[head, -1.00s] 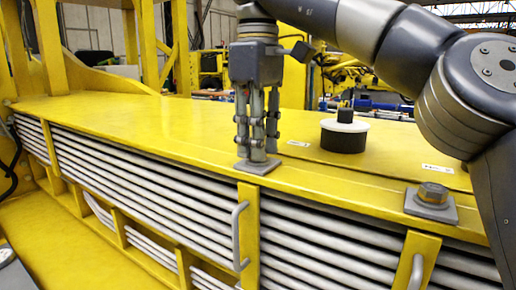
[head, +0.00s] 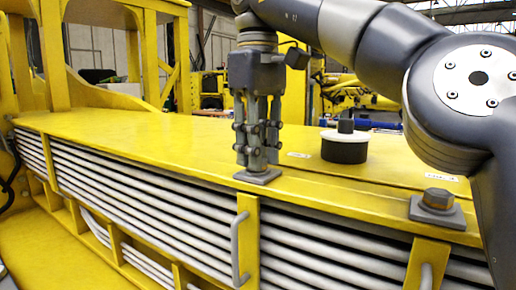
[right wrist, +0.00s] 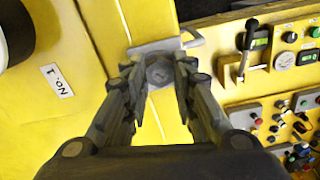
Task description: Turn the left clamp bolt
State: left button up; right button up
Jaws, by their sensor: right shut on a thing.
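The left clamp bolt (right wrist: 159,73) is a grey bolt head on a small square grey plate (head: 257,177) at the front edge of the yellow deck. My right gripper (head: 257,160) points straight down over it, with its fingers shut around the bolt head. In the head view the fingers hide most of the head. In the right wrist view the bolt shows between the two fingers. A second clamp bolt (head: 437,198) with a hex head sits free on its plate to the right. My left gripper is not in view.
A black cylinder with a white rim (head: 344,148) stands on the yellow deck (head: 130,128), right of my right gripper. Grey rods (head: 150,185) run below the deck edge, with a handle (head: 238,250) in front. The right wrist view shows a control panel (right wrist: 270,100).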

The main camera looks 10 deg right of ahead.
jog(key=o, duration=1.1)
jog(key=shift+r, duration=0.15)
jog(key=shift+c, duration=0.2)
